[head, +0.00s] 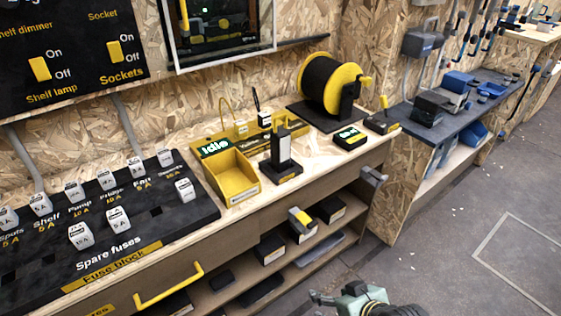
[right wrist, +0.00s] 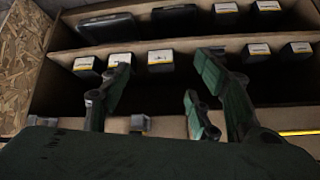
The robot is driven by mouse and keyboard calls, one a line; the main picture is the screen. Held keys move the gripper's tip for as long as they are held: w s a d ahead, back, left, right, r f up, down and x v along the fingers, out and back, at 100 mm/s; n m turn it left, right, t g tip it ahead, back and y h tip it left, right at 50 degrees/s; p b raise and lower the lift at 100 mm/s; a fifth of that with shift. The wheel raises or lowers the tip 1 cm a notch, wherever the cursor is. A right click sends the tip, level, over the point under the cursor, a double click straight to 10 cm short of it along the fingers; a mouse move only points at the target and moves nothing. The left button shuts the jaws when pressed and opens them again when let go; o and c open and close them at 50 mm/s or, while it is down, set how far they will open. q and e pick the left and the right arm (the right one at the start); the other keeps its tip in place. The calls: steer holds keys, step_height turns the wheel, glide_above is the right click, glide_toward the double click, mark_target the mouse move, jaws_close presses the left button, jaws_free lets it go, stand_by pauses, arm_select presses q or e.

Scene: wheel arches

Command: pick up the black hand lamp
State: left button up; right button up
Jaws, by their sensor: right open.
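The black hand lamp (head: 281,148) stands upright on a small dark base on the wooden worktop in the head view. A pale panel shows on its front, and it is just right of a yellow open bin (head: 232,178). My right gripper (head: 322,298) is at the bottom of the head view, low in front of the bench and well away from the lamp. In the right wrist view its fingers (right wrist: 160,80) are spread, with nothing between them, facing the shelves. The lamp cannot be made out in the right wrist view. My left gripper is not in view.
A yellow-and-black cable reel (head: 330,82) stands behind and right of the lamp. Small black boxes (head: 350,137) sit near the worktop's right end. A fuse board (head: 110,225) covers the left. Open shelves (head: 300,262) with dark boxes lie below.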

steer(key=w+a+r+n+t+y, duration=0.2)
steer(key=w+a+r+t+y, duration=0.3)
steer(key=w+r, duration=0.6)
steer(key=n+t+y, duration=0.1)
steer(key=t+y, duration=0.1)
steer(key=t, duration=0.1)
glide_toward(285, 145)
steer(key=w+a, duration=0.1)
steer(key=w+a+f, duration=0.1)
steer(key=w+a, duration=0.1)
steer(key=x, duration=0.4)
steer(key=r+b+x, duration=0.1)
steer(key=x, duration=0.2)
steer(key=shift+w+d, duration=0.2)
steer(key=shift+d, duration=0.2)
steer(key=shift+w+a, duration=0.3)
steer(key=shift+w, duration=0.1)
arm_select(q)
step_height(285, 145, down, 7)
arm_select(e)
steer(key=shift+c, duration=0.4)
jaws_close()
